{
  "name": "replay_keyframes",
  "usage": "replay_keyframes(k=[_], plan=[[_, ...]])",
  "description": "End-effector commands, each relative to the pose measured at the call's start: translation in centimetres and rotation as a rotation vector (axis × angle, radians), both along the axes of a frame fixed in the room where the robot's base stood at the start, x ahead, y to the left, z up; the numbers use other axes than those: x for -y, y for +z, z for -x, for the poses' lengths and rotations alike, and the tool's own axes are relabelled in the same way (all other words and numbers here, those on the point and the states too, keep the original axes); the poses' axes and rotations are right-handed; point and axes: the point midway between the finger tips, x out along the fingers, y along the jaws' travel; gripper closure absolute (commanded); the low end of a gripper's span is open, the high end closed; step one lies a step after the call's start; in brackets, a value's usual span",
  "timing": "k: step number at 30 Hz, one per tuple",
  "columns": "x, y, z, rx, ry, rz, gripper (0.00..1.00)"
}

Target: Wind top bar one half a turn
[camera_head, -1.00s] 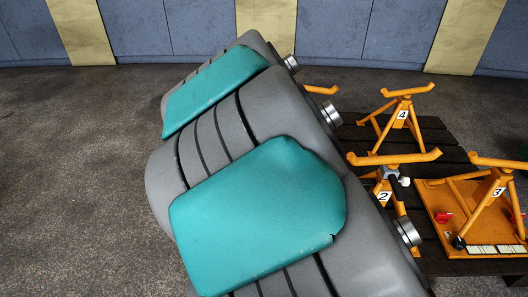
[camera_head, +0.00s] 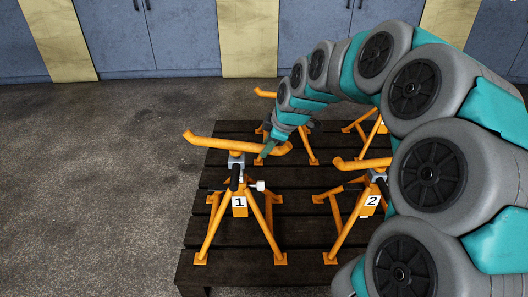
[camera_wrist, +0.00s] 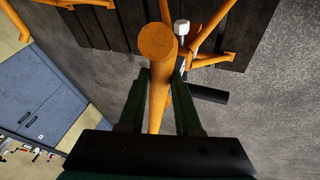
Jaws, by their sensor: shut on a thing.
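The orange trolley jack stand labelled 1 (camera_head: 239,201) stands upright on a dark slatted platform. Its orange top bar (camera_head: 222,142) runs left to right across the top, with an upturned left end. My gripper (camera_head: 270,149) is at the bar's right end, coming down from the upper right. In the wrist view the top bar (camera_wrist: 158,85) lies between the two dark green fingers of my gripper (camera_wrist: 162,85), and its round end face points up past the fingertips. The gripper is shut on the bar. A black handle and a pale knob sit under the bar.
Stand 2 (camera_head: 371,199) is close to the right, partly hidden by my arm. Other orange stands (camera_head: 300,145) are behind. The dark slatted platform (camera_head: 230,272) bears them. Open floor lies to the left; blue cabinets (camera_head: 176,38) line the back.

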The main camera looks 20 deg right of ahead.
Motion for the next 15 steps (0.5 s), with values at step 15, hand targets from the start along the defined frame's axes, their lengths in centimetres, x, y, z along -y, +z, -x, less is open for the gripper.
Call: replay_keyframes(k=[15], plan=[[0.8, -0.3, -1.7, -0.006, 0.214, 0.001, 1.0]])
